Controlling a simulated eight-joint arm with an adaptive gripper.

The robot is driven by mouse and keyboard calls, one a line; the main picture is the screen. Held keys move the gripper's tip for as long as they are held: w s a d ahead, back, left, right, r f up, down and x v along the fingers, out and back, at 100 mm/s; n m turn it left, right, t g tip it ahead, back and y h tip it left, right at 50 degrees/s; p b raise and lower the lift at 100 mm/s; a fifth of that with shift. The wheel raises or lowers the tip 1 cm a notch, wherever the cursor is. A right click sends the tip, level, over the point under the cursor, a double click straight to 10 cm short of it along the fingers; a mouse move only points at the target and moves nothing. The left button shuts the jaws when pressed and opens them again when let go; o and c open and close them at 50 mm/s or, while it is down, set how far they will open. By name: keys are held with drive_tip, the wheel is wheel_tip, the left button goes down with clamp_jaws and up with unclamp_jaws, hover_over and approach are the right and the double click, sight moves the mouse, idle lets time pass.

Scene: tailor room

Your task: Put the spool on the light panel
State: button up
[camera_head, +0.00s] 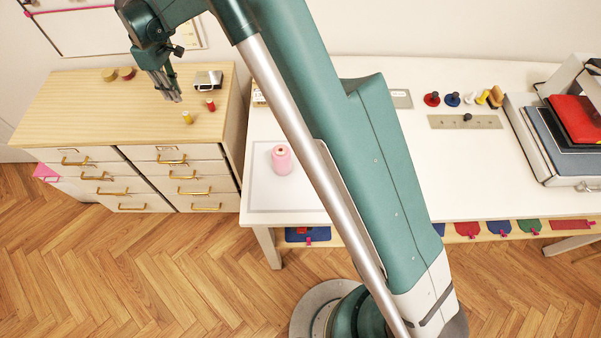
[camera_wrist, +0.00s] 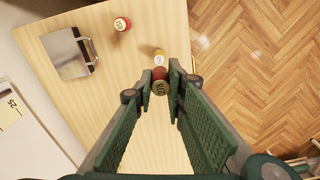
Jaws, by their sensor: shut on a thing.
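My gripper (camera_head: 172,97) is above the wooden-topped drawer chest, and in the wrist view (camera_wrist: 161,92) its fingertips are shut on a small red spool (camera_wrist: 160,74) with a labelled tan end. In the head view I cannot make the held spool out. The light panel (camera_head: 262,192) is a flat pale rectangle with a grey border at the left end of the white table. A yellow spool (camera_head: 187,117) and another red spool (camera_head: 210,105) stand on the chest; the yellow (camera_wrist: 160,56) and red (camera_wrist: 122,24) also show in the wrist view.
A narrow gap separates chest and table (camera_head: 465,185). My arm crosses the table beside the panel.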

drive_tip(key=s+d, duration=0.5)
drive_tip(key=d, duration=0.7)
drive_tip(key=s+d+r, duration=0.1)
drive_tip(key=s+d, duration=0.3)
drive_tip(key=d, duration=0.8)
drive_tip(key=s+d+r+b, duration=0.1)
drive_tip(key=s+d, duration=0.4)
drive_tip(key=d, duration=0.7)
drive_tip(key=shift+s+d, duration=0.3)
drive_tip(key=shift+s, duration=0.05)
drive_tip(key=shift+m, duration=0.3)
drive_tip(key=s+d, duration=0.3)
drive_tip(key=s+d+f, duration=0.1)
drive_tip(key=s+d, duration=0.5)
drive_tip(key=shift+s+d+f, duration=0.25)
drive_tip(key=shift+d+f, duration=0.15)
drive_tip(key=shift+f+b, duration=0.6)
drive_tip(key=shift+f, duration=2.35)
drive_tip(key=shift+f, duration=0.1)
drive_tip(key=shift+f+b, duration=0.3)
drive_tip(key=shift+f, duration=1.7)
